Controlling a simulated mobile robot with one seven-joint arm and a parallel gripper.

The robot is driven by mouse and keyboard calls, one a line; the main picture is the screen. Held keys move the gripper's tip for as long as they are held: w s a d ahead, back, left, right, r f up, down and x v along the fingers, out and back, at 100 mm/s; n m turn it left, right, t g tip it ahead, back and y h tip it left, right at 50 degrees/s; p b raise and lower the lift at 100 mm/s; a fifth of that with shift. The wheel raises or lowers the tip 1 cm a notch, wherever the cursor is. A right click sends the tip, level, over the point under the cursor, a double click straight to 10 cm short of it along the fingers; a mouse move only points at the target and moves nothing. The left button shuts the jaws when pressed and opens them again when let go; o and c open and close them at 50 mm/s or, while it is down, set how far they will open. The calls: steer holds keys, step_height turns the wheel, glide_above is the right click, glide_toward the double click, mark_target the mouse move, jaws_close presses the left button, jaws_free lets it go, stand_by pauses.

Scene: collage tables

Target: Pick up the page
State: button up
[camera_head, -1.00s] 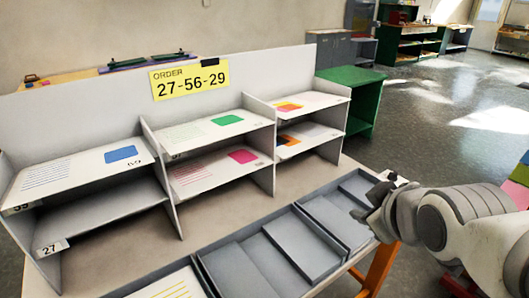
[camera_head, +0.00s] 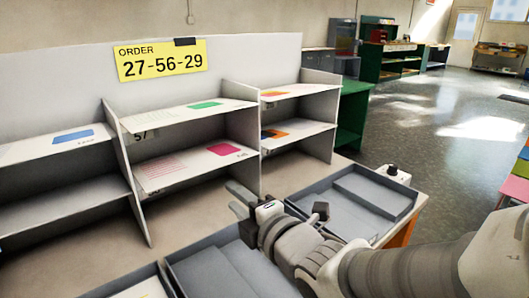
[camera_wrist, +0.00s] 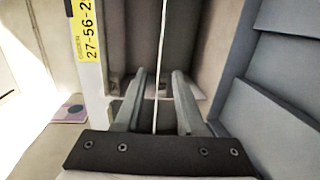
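Printed pages lie in the shelf unit in the head view: one with a blue patch (camera_head: 73,136), one with a green patch (camera_head: 205,105), one with a pink patch (camera_head: 224,149), and two with orange patches at upper right (camera_head: 273,93) and lower right (camera_head: 273,134). Which page the task means is not clear. My gripper (camera_head: 240,201) is in front of the lower middle and right compartments, fingers apart. In the wrist view, my gripper (camera_wrist: 153,103) is open around a thin pale edge (camera_wrist: 159,60) in line with the gap; I cannot tell whether it is board or page, or whether anything touches.
A yellow order sign (camera_head: 162,60) reading 27-56-29 hangs on the back panel. Grey trays, one at right (camera_head: 400,212), stand on the table below the shelf; my arm covers part of them. A page with yellow lines (camera_head: 140,291) shows at the bottom edge.

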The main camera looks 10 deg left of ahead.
steer(key=p+x, duration=0.4)
steer(key=x, duration=1.2)
steer(key=shift+w+a+f+p, duration=0.15)
steer(key=shift+w+f+p, duration=0.05)
steer(key=shift+w+p, duration=0.15)
jaws_close()
stand_by(1.2)
